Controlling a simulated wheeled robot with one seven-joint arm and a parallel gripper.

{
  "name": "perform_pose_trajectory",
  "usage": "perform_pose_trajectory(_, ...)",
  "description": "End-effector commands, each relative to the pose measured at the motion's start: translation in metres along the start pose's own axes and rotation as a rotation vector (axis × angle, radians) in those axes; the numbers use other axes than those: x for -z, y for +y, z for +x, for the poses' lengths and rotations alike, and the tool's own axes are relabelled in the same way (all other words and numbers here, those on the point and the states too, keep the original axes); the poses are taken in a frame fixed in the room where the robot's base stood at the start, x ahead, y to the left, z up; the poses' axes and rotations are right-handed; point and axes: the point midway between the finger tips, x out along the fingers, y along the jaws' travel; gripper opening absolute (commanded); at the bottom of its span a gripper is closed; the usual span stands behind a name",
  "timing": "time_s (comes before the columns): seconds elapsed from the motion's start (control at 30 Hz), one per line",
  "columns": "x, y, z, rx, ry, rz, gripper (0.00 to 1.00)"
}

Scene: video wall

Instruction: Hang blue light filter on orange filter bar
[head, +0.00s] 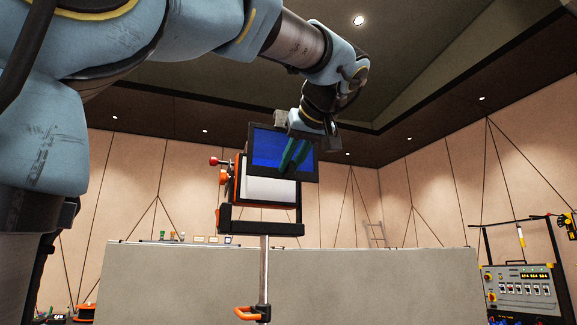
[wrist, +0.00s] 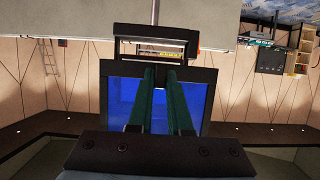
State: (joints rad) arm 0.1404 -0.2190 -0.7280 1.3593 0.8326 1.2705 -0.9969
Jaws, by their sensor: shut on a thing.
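The blue light filter (head: 266,147) is a blue pane in a black frame, held high and slightly tilted in the head view. My gripper (head: 291,164), with green fingers, is shut on it, the fingers lying across the pane. In the wrist view, the blue filter (wrist: 215,98) fills the middle, and my gripper (wrist: 159,72) reaches to its frame's far edge. A lamp (head: 270,190) with a white panel and orange sides stands behind and below the filter in the head view. The filter overlaps its upper part. I cannot clearly make out the orange filter bar; the lamp's top is partly hidden.
The lamp sits in a black yoke (head: 262,228) on a thin pole (head: 263,270) with an orange handle (head: 252,314). Grey panels (head: 380,290) stand behind. A control box (head: 522,290) is at far right. Air beside the lamp is clear.

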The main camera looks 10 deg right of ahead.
Motion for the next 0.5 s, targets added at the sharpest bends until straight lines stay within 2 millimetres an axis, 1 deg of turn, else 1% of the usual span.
perform_pose_trajectory(0.5,0.016,0.000,0.037,-0.001,0.000,0.000,0.00)
